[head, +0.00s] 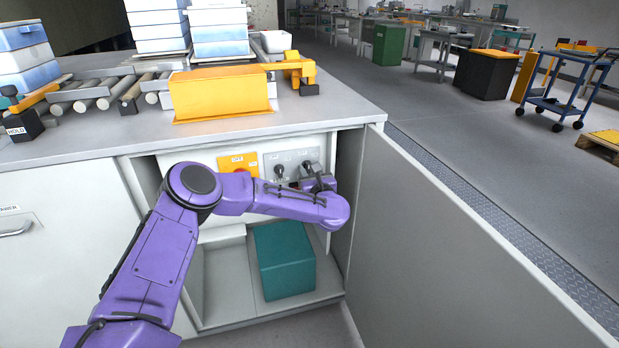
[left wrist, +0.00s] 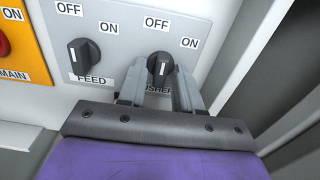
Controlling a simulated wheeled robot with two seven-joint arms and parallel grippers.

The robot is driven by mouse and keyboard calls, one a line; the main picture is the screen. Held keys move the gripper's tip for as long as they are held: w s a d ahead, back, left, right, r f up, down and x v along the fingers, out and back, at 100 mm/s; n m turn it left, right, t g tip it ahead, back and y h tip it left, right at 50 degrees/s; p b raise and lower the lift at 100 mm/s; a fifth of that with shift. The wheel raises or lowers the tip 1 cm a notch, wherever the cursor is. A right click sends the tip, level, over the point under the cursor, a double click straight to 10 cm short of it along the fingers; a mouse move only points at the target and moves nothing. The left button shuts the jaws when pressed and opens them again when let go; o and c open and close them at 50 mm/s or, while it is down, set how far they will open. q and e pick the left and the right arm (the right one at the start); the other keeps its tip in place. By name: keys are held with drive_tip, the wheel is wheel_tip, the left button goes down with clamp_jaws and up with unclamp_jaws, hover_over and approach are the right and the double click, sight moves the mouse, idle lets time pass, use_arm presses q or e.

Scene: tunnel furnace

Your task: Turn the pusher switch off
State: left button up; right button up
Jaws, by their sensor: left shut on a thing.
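The pusher switch (left wrist: 160,68) is a black rotary knob with a white mark on a grey panel (left wrist: 120,30). OFF is printed above it and ON to its upper right. Its white mark stands nearly upright, roughly toward OFF. My left gripper (left wrist: 160,84) is shut on the knob, one finger on each side, and partly covers the PUSHER label. In the head view my left gripper (head: 318,180) reaches into the open cabinet at the panel's right end. My right gripper is not in view.
The feed knob (left wrist: 85,55) sits left of the pusher switch. The orange main switch plate (head: 238,162) is farther left. An open cabinet door (head: 450,230) stands close on the right. A teal box (head: 285,260) lies below in the cabinet. The counter (head: 340,112) overhangs the panel.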

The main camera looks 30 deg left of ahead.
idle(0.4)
use_arm(q)
drive_tip(key=o, duration=0.7)
drive_tip(key=v, duration=1)
drive_tip(key=shift+s+d+p, duration=0.2)
drive_tip(key=shift+p, duration=0.15)
